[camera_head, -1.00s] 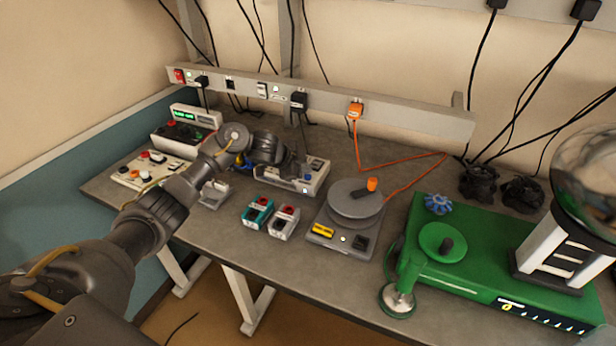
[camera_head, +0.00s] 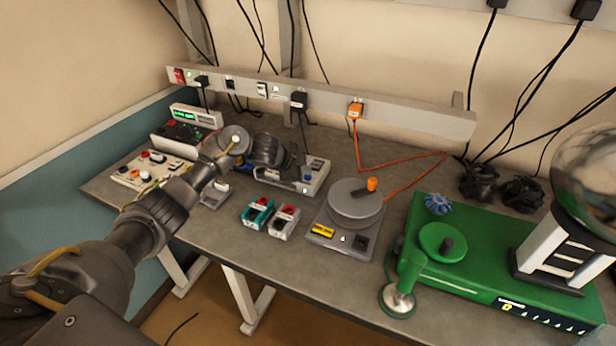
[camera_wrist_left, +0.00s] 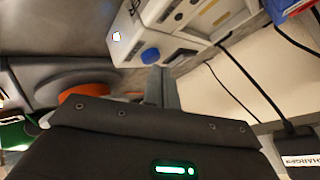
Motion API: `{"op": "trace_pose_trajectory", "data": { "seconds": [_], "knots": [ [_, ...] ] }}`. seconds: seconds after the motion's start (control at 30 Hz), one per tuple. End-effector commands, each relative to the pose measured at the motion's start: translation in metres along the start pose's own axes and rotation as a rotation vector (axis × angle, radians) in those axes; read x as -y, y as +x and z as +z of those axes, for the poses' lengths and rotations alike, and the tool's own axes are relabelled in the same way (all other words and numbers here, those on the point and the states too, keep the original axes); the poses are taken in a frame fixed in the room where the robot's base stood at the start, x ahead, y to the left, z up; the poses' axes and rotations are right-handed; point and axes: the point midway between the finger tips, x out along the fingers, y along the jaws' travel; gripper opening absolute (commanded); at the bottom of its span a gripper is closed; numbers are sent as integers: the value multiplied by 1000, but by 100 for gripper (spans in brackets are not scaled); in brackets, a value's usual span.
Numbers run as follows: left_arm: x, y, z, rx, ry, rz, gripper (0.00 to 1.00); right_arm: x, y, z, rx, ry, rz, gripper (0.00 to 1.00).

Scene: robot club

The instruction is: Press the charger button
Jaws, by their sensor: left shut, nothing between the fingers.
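The charger, as I take it, is a pale grey box (camera_head: 316,175) at the back of the bench, partly hidden by my left arm. A round blue button (camera_wrist_left: 150,55) sticks out of its face in the left wrist view; it also shows small in the head view (camera_head: 308,178). My left gripper (camera_wrist_left: 160,73) is shut and empty, with its fingertips beside the blue button. I cannot tell whether they touch it. In the head view my left gripper (camera_head: 297,169) is over the box, just left of the button. My right gripper is out of view.
A socket rail (camera_head: 410,116) with plugs and hanging cables runs behind the bench (camera_head: 225,241). Small teal (camera_head: 257,213) and grey (camera_head: 284,222) boxes stand in front. A turntable device (camera_head: 345,235) and a green machine (camera_head: 470,270) stand to the right.

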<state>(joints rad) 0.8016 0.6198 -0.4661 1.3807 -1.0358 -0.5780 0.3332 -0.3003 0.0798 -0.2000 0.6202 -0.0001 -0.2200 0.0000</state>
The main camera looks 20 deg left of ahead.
Motion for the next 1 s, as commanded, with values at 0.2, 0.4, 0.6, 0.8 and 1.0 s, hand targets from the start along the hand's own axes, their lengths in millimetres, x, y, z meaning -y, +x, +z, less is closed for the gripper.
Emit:
{"op": "trace_pose_trajectory", "data": {
  "seconds": [0.2,0.4,0.6,0.8,1.0],
  "knots": [
    [0,0,0,0,0,0,0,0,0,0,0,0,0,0],
    [-1,1,1,0,0,0,0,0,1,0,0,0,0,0],
    [-2,3,2,0,-1,0,0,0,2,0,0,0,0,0],
    [-4,5,3,0,-1,0,0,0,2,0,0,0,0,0],
    [-4,6,4,0,-1,0,0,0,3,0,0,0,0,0]
  ]
}}
